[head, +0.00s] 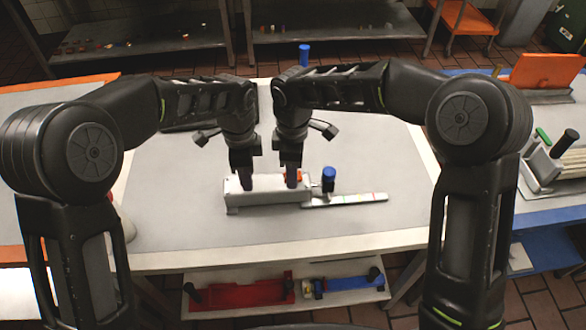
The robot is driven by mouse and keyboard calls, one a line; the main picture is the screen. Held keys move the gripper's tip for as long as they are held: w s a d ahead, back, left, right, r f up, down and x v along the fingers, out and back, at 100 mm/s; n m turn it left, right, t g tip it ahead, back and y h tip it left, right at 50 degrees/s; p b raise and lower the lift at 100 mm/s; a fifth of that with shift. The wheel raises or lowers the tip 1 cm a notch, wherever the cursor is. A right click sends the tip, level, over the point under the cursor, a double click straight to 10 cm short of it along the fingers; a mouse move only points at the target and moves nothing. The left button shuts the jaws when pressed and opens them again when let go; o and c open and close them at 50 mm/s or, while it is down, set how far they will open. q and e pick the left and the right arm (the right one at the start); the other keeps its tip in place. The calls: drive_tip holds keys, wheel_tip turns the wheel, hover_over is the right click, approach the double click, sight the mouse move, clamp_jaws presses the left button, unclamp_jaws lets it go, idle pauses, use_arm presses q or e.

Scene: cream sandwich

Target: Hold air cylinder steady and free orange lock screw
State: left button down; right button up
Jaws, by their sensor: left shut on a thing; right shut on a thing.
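The air cylinder (268,197) is a pale grey block lying lengthwise on the grey work table. A small bit of orange, the lock screw (299,175), shows at the right part of its top, mostly hidden by my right gripper. My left gripper (246,184) points down and is shut on the left part of the cylinder. My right gripper (292,181) points down beside it and is shut at the orange screw. The exact contact of its fingertips is hard to see.
A blue-capped dark knob (328,178) stands just right of the cylinder, above a flat light strip (350,199). Red and blue tools lie on a shelf below. The table front is clear.

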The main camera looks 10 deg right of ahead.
drive_tip(key=n, duration=0.6)
drive_tip(key=shift+a+n, duration=0.1)
drive_tip(key=shift+n, duration=0.2)
drive_tip(key=n, duration=0.5)
drive_tip(key=shift+n, duration=0.3)
drive_tip(key=o, duration=1.4)
drive_tip(key=shift+c, duration=0.2)
drive_tip(key=shift+r, duration=0.15)
wheel_tip(320, 180, up, 12)
drive_tip(key=shift+c, duration=0.4)
